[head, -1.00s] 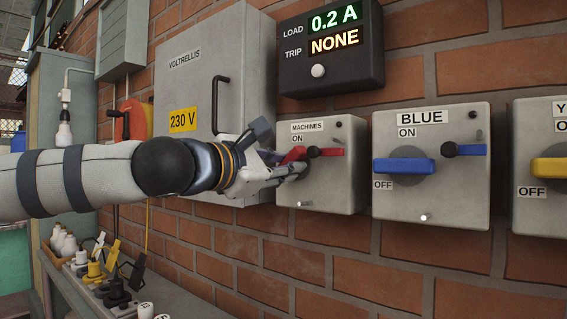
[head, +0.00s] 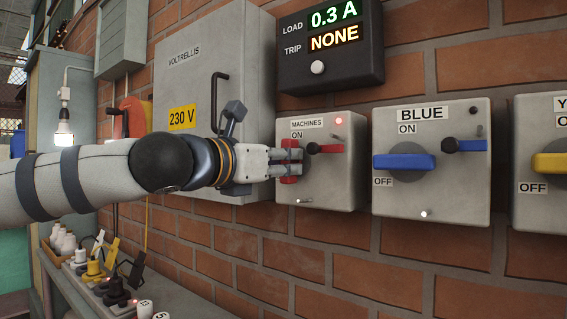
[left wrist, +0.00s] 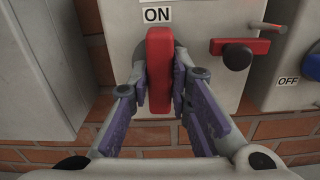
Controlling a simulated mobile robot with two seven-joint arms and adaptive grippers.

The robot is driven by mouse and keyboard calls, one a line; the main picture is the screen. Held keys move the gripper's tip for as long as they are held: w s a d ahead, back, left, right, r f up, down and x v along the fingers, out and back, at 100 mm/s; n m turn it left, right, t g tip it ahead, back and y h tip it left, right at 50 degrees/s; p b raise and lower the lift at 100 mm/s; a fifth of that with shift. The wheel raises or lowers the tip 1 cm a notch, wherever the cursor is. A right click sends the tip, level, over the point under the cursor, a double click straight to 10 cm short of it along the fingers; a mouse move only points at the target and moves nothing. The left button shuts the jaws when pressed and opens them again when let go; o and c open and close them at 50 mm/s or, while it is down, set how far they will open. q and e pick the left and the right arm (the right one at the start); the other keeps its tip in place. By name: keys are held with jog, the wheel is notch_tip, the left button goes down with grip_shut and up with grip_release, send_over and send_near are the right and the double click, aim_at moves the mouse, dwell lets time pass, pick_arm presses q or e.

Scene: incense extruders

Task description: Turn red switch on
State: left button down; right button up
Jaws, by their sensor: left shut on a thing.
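The red switch (left wrist: 159,72) is a red handle on the grey box labelled MACHINES (head: 320,185). In the left wrist view it stands upright, pointing at the ON label (left wrist: 157,15). My left gripper (left wrist: 160,92) is shut on the red handle, with a finger on each side. In the head view the gripper (head: 291,162) covers much of the handle, and its ends (head: 289,180) show past the fingers. A red lamp (head: 338,121) on the box is lit. A red bar with a dark knob (head: 314,148) sits to the right. My right gripper is not in view.
To the right is the BLUE box with its blue handle (head: 404,162) level, then a box with a yellow handle (head: 551,170). Above, a display (head: 331,45) reads 0.3 A and NONE. A large grey cabinet (head: 207,75) stands behind my left arm. A bulb (head: 63,132) glows at left.

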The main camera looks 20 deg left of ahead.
pick_arm(q)
jog(key=shift+n, duration=0.4)
jog(key=c, duration=1.5)
grip_release()
jog(key=v, duration=1.2)
